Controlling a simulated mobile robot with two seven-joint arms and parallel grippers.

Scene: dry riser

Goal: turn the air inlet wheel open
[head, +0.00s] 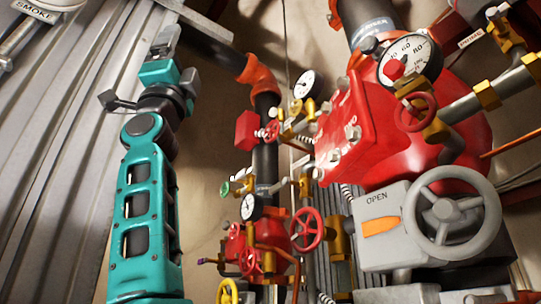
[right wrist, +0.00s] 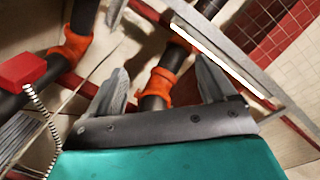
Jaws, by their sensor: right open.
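Several handwheels show in the head view, and I cannot read a label that marks one as the air inlet wheel. There is a small green wheel (head: 225,189), a yellow wheel (head: 228,292) cut by the bottom edge, a red wheel (head: 307,230), a red wheel by the large gauge (head: 416,112) and a big grey wheel (head: 450,214). My right gripper (head: 166,36) points upward at the upper left, apart from all these wheels. In the right wrist view it (right wrist: 163,72) is open, with nothing between its fingers. My left gripper is not in view.
Corrugated metal sheeting (head: 50,120) stands on the left. A grey box marked OPEN (head: 377,205) carries the big grey wheel. Gauges (head: 410,60), brass fittings and red valve bodies (head: 345,135) crowd the right. Orange pipe couplings (right wrist: 163,86) lie beyond my right fingers.

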